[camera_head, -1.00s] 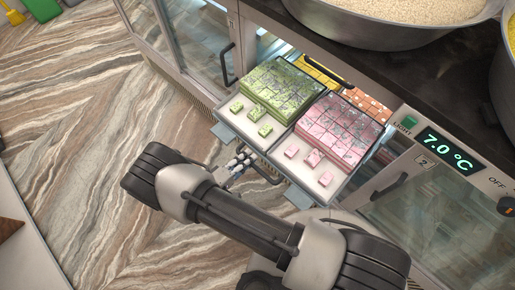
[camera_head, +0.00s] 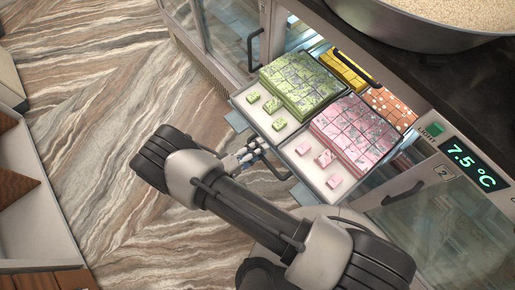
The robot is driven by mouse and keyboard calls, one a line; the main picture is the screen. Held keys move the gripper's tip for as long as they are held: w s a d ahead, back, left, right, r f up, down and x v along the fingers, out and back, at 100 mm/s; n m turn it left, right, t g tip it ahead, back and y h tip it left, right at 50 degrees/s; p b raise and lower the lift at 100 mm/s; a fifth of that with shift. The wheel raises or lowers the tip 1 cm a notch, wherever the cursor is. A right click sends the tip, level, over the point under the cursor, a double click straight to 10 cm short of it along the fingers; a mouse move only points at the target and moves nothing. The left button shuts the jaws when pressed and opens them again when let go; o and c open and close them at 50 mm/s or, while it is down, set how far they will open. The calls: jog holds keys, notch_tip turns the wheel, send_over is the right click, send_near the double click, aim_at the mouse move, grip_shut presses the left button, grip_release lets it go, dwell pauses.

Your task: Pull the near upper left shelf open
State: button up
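The near upper left shelf (camera_head: 284,154) is a pale tray that sticks out of the glass counter, pulled well open. It carries a block of green sweets (camera_head: 299,83) on its left and a block of pink sweets (camera_head: 355,131) on its right, with a few loose pieces in front of each. A dark handle (camera_head: 272,168) runs along its front edge. My gripper (camera_head: 251,151) is at this front edge, beside the handle's left end. My arm hides part of it, and whether its fingers are closed around the handle is too small to tell.
Yellow and orange sweets (camera_head: 386,104) lie deeper inside the counter. A closed glass door (camera_head: 209,45) with a dark handle stands at left, and another glass front (camera_head: 430,215) is at right. A metal bowl of grain (camera_head: 405,25) sits on top. The patterned floor (camera_head: 90,130) at left is clear.

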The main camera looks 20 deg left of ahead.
jog(key=shift+s, duration=0.1)
jog(key=v, duration=1.2)
dwell(0.4)
jog(key=w+d+r+m+g+y, duration=0.1)
jog(key=w+d+r+m+g, duration=0.35)
jog(key=r, duration=0.75)
jog(key=w+d+r+m+g, duration=0.2)
jog(key=w+d+r+g, duration=0.45)
jog(key=r, duration=0.55)
jog(key=s+d+r+m+t+y, duration=0.1)
jog(key=s+d+r+y, duration=0.1)
jog(key=s+d+r, duration=0.2)
jog(key=s+d+r+m+t+y, duration=0.1)
jog(key=s+d+r+m+y, duration=0.1)
jog(key=d, duration=0.7)
jog(key=s+d+r+m+t+y, duration=0.1)
jog(key=s+d+r+y, duration=0.3)
jog(key=r, duration=0.4)
jog(key=s+d, duration=0.1)
jog(key=d, duration=0.1)
jog(key=shift+s+d+r, duration=0.3)
jog(key=shift+s+r, duration=0.05)
jog(key=shift+s, duration=0.05)
